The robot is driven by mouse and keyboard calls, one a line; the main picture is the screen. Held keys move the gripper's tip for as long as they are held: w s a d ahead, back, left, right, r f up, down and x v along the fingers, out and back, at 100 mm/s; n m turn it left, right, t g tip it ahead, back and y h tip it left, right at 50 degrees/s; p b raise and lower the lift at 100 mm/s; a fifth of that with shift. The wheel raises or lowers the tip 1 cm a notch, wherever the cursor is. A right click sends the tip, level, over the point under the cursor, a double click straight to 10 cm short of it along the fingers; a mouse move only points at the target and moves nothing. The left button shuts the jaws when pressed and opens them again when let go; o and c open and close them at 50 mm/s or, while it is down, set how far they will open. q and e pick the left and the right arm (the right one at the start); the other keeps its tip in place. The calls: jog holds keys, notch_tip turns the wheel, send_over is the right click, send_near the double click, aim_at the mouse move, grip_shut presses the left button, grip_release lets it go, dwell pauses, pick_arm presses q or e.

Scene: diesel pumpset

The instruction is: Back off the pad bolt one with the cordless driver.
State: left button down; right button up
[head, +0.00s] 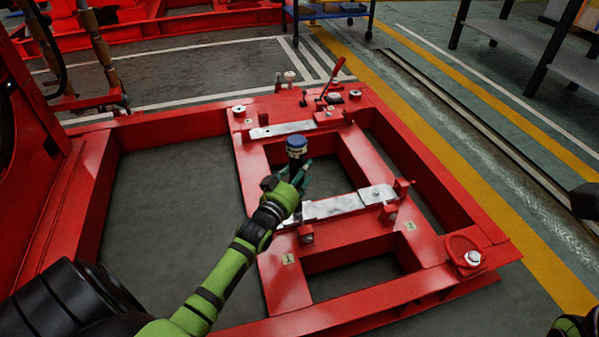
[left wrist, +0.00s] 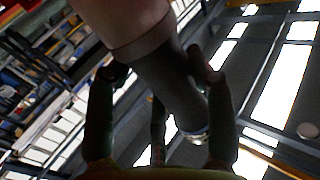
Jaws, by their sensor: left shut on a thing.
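My left gripper (head: 290,184) is shut on the cordless driver (head: 297,146), a dark tool with a blue end that points up in the head view. In the left wrist view the fingers (left wrist: 160,95) wrap around its dark body (left wrist: 165,68). The driver is over the red frame, near the left end of the nearer silver pad plate (head: 350,203). A tag marked 1 (head: 289,260) and a small red block with a bolt (head: 306,235) are just below and right of my gripper. I cannot tell which bolt is pad bolt one. The driver's working tip is hidden.
The red base frame (head: 470,208) has open bays showing floor. A tag marked 2 (head: 410,226), a second silver plate (head: 282,129) and a red-handled lever (head: 333,78) are on it. A blue trolley (head: 330,12) stands behind.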

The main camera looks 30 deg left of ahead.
pick_arm(q)
jog(key=shift+f, duration=0.3)
dwell(0.8)
jog(key=shift+r+p, duration=0.2)
jog(key=shift+p, duration=0.2)
dwell(0.3)
jog(key=shift+f, duration=0.45)
dwell(0.7)
jog(key=shift+s+f, duration=0.1)
jog(key=shift+f, duration=0.15)
dwell(0.5)
jog(key=shift+r, duration=0.1)
dwell(1.4)
jog(key=shift+r+p, duration=0.1)
jog(key=shift+p, duration=0.2)
